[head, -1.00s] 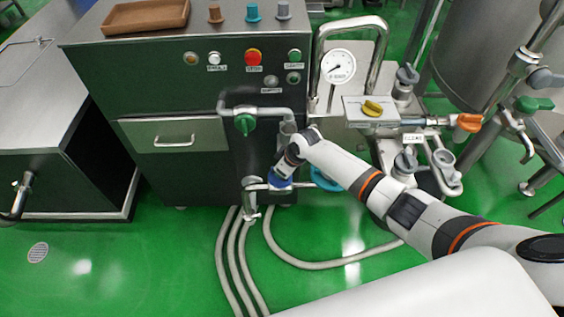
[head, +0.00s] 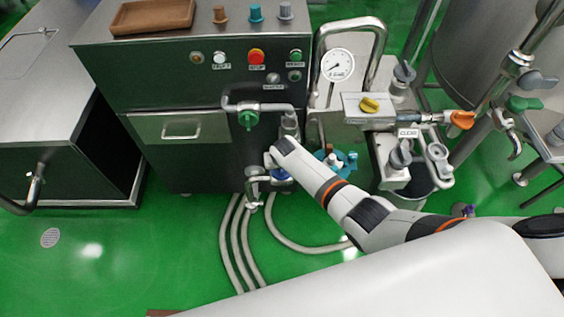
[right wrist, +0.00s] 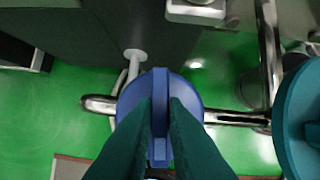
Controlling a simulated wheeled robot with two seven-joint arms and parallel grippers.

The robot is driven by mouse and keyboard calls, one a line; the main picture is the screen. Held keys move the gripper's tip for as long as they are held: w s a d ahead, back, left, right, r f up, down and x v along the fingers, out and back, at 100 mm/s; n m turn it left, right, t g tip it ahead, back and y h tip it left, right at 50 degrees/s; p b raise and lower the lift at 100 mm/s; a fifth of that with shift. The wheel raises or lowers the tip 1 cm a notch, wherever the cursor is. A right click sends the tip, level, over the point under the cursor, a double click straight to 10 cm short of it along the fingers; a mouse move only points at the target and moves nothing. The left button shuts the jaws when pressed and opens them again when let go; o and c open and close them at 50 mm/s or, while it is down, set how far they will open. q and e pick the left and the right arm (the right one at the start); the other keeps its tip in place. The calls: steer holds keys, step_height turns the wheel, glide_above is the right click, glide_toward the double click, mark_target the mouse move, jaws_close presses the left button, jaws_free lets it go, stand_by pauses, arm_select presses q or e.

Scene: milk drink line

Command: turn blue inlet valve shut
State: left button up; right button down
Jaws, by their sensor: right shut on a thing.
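The blue inlet valve (head: 281,174) sits low on a short pipe in front of the dark cabinet, mostly covered by my right arm in the head view. In the right wrist view its round blue disc (right wrist: 191,93) has a raised bar handle (right wrist: 160,84). The bar lies crosswise to the silver pipe (right wrist: 228,117) there. My right gripper (right wrist: 162,108) is shut on this bar, with one dark finger on each side. The fingertips are hidden from the head view. My left gripper is not in view.
A teal round valve (head: 331,160) stands close right of the blue one, its rim (right wrist: 291,112) near my gripper. A green valve (head: 247,119) is above. A gauge (head: 337,65), yellow valve (head: 369,105) and orange valve (head: 461,120) are right. Hoses (head: 237,240) lie on the floor.

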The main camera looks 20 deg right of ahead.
steer(key=shift+m, duration=0.5)
steer(key=shift+h, duration=0.3)
steer(key=c, duration=1.5)
jaws_free()
steer(key=shift+o, duration=0.2)
steer(key=shift+r, duration=0.1)
steer(key=shift+s+a+r+p, duration=0.1)
steer(key=shift+s+r+p, duration=0.05)
steer(key=shift+r+p, duration=0.3)
steer(key=p+v, duration=0.1)
steer(key=v, duration=1)
